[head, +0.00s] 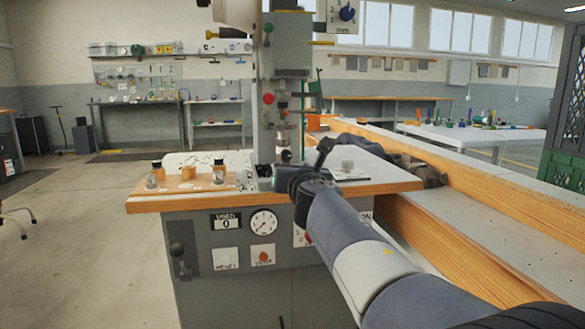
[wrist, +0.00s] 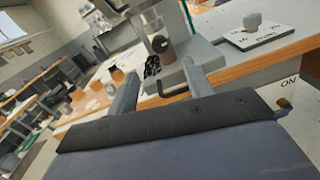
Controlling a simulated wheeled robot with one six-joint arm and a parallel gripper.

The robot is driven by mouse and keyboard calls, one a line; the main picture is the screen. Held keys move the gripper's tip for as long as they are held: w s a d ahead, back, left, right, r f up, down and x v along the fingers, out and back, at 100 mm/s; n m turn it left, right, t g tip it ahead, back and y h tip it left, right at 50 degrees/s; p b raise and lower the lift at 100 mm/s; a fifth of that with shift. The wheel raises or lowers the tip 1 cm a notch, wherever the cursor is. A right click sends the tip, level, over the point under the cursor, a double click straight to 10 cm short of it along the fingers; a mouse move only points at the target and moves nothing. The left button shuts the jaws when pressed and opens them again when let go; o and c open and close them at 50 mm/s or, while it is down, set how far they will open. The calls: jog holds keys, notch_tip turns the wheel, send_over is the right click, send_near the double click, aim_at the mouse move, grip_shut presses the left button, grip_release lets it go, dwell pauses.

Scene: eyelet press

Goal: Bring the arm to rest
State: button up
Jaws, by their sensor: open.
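My gripper (wrist: 160,72) is open in the wrist view, with its two grey fingers apart. No object shows between the fingers. Beyond them stands the base of the eyelet press, with its metal cylinder (wrist: 152,20) and a small dark clump at its foot. In the head view my arm reaches from the lower right to the front of the press column (head: 285,50), and its wrist is above the front edge of the wooden-edged bench (head: 400,186). The fingers are not clear in the head view, and the foot of the press is partly hidden behind my wrist.
Small bottles (head: 218,172) and a round wooden piece (head: 188,172) stand on a wooden board left of the press. A white plate (head: 350,174) with a grey knob lies to the right. A long wooden-edged ledge (head: 480,220) and a green crate (head: 565,165) are further right. Open floor lies left.

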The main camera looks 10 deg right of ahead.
aim_at(286, 156)
dwell(0.4)
jog(key=w+p, duration=0.1)
jog(key=w, duration=0.4)
jog(key=w+p, duration=0.1)
jog(key=w, duration=0.4)
jog(key=shift+w+d+p, duration=0.2)
jog(key=shift+w+p, duration=0.1)
jog(key=shift+w, duration=0.05)
jog(key=shift+s, duration=0.1)
